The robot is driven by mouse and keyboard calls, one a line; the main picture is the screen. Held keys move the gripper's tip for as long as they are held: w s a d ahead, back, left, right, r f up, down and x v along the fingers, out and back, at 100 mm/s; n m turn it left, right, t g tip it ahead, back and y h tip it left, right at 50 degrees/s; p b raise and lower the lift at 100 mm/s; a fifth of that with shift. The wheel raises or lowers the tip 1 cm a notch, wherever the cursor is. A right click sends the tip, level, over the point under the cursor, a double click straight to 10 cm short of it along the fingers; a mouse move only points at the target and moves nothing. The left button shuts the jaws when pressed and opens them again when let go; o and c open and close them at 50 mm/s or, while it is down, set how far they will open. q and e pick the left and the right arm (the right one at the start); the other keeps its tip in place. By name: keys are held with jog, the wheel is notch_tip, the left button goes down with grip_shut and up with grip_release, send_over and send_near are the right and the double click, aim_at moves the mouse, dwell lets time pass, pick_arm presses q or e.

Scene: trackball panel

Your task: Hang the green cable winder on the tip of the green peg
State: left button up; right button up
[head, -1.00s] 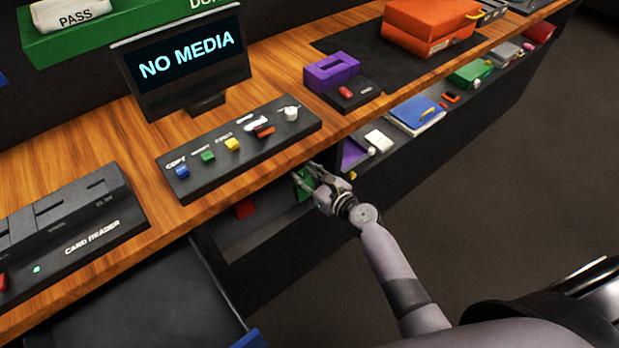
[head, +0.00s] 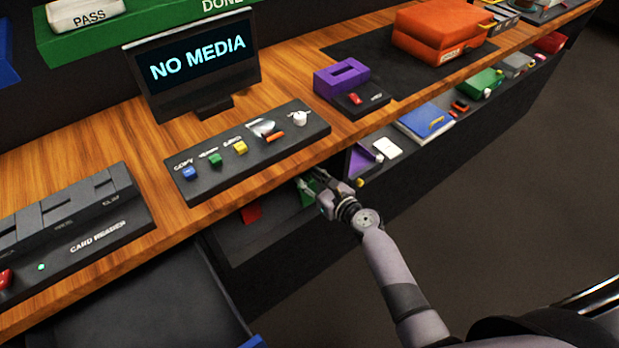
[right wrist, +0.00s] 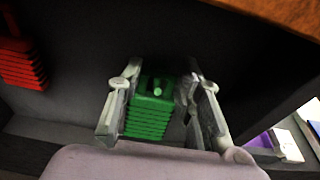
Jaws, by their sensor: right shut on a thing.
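The green cable winder (right wrist: 148,118) is a ribbed green block between the two fingers of my right gripper (right wrist: 158,100) in the right wrist view. The gripper is shut on it. A small round green nub, which looks like the tip of the green peg (right wrist: 158,90), shows at the winder's upper part. I cannot tell whether the winder hangs on it. In the head view my right gripper (head: 324,190) is at the shelf below the counter edge, with part of the green winder (head: 306,193) showing beside it. My left gripper is not in view.
A red ribbed block (right wrist: 20,62) is on the dark back wall to the left. The wooden counter (head: 225,195) overhangs the shelf. A divider stands right of the gripper, with a purple item (head: 361,160) and a white box (head: 387,148) beyond it.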

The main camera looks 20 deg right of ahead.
jog(key=o, duration=1.2)
jog(key=v, duration=1.2)
jog(key=s+f+n+g+h, duration=0.1)
jog(key=s+f+n+g, duration=0.45)
jog(key=f, duration=0.85)
jog(key=s+f+n+g+h, duration=0.2)
jog(key=s+f+n, duration=0.6)
jog(key=f, duration=0.6)
jog(key=s+d+f+n+g, duration=0.1)
jog(key=s+f+n+g, duration=0.1)
jog(key=s+f+n, duration=0.3)
jog(key=s+f+n+g+h, duration=0.1)
jog(key=s+f+n+g, duration=0.1)
jog(key=s+f+n, duration=0.3)
jog(key=s+d+f+n+g+h, duration=0.1)
jog(key=s+f+n, duration=0.4)
jog(key=s+n, duration=0.6)
jog(key=shift+s+d+f+g, duration=0.1)
jog(key=shift+s+g, duration=0.1)
jog(key=shift+s, duration=0.9)
jog(key=shift+s+d+f+g, duration=0.1)
jog(key=shift+s+f+g, duration=0.05)
jog(key=shift+s, duration=0.95)
jog(key=shift+s+d+f+g, duration=0.1)
jog(key=shift+s+g, duration=0.1)
jog(key=shift+s, duration=0.9)
